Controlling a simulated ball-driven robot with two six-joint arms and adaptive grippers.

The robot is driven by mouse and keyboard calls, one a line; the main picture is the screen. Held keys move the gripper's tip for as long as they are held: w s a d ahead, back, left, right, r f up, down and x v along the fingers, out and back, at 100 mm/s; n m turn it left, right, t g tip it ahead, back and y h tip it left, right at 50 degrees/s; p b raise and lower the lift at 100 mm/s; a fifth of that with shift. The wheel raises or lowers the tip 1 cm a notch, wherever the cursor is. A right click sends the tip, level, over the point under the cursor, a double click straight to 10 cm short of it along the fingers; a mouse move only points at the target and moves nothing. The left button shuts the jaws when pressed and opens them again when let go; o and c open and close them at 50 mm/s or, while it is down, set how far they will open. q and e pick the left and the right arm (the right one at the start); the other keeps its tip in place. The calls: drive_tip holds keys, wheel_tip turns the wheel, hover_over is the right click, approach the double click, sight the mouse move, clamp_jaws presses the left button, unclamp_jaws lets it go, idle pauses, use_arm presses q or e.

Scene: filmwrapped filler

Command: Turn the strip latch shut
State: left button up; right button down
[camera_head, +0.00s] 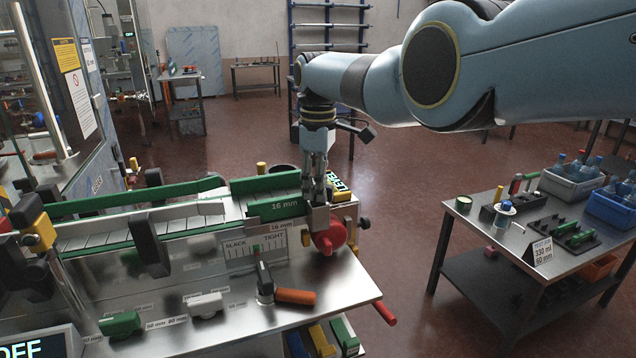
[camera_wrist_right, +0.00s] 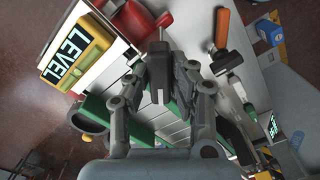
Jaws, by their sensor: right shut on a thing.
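My right gripper (camera_head: 318,190) reaches down at the right end of the conveyor, beside the green strip marked 16 mm (camera_head: 275,207). My left gripper is not in view.
A yellow LEVEL gauge (camera_wrist_right: 75,58) is close by the gripper. A black lever and an orange handle (camera_head: 295,297) lie in front, below the SLACK/TIGHT scale (camera_head: 256,248).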

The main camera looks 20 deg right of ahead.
drive_tip(key=m, duration=0.5)
drive_tip(key=shift+m, duration=0.4)
drive_tip(key=m, duration=0.4)
drive_tip(key=shift+m+p, duration=0.3)
drive_tip(key=c, duration=1.2)
unclamp_jaws()
drive_tip(key=shift+o, duration=0.2)
drive_tip(key=shift+r, duration=0.1)
wheel_tip(320, 180, up, 12)
drive_tip(key=shift+f, duration=0.2)
